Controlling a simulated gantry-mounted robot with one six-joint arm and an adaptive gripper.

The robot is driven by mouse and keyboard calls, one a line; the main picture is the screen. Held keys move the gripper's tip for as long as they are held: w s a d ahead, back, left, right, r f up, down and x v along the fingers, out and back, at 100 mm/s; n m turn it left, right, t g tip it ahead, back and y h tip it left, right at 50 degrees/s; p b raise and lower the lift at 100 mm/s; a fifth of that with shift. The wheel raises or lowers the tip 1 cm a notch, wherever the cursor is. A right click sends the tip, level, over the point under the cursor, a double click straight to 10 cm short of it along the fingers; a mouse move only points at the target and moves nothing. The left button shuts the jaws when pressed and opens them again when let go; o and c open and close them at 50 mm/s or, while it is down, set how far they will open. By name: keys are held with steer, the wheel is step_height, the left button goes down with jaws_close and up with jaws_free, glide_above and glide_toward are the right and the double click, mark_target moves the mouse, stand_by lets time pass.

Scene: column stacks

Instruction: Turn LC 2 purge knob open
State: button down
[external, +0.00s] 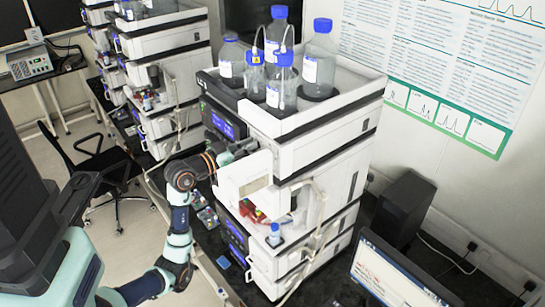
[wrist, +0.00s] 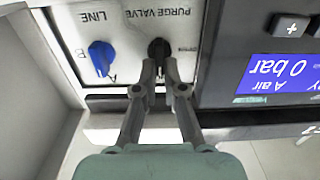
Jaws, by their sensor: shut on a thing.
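The black purge knob (wrist: 158,47) sits on a white panel under the label PURGE VALVE in the wrist view, where the text appears upside down. My gripper (wrist: 160,70) has its two grey fingertips shut on the lower part of this knob. The fingertips hide part of the knob, so its exact angle is hard to tell. In the external view my arm reaches the front column stack (external: 320,150) from the left. The fingertips and the knob are hidden there.
A blue knob (wrist: 101,57) marked LINE sits left of the purge knob. A lit display (wrist: 285,72) reading 0 bar is at right. Blue-capped bottles (external: 320,55) stand on the stack's top. A white panel (external: 244,180) juts out beside my wrist. A monitor (external: 395,275) stands at front right.

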steer(key=shift+r+n+p, duration=0.1)
steer(key=shift+n+p, duration=0.3)
steer(key=n+p, duration=0.1)
steer(key=n, duration=0.1)
steer(key=n+p, duration=0.1)
steer(key=p, duration=0.1)
steer(key=shift+w+a+n, duration=0.2)
steer(key=shift+n, duration=0.2)
steer(key=shift+w+a+f+n+p, duration=0.25)
steer(key=shift+n+p, duration=0.75)
steer(key=shift+n, duration=1.15)
steer(key=shift+d+f+n+p, duration=0.1)
steer(key=shift+f+n+p, duration=0.2)
steer(key=shift+n+p, duration=1.3)
steer(key=shift+w+a+f+n+p, duration=0.15)
steer(key=shift+f+n+p, duration=0.2)
steer(key=shift+n, duration=2.4)
steer(key=c, duration=1.3)
jaws_free()
steer(key=shift+o, duration=0.2)
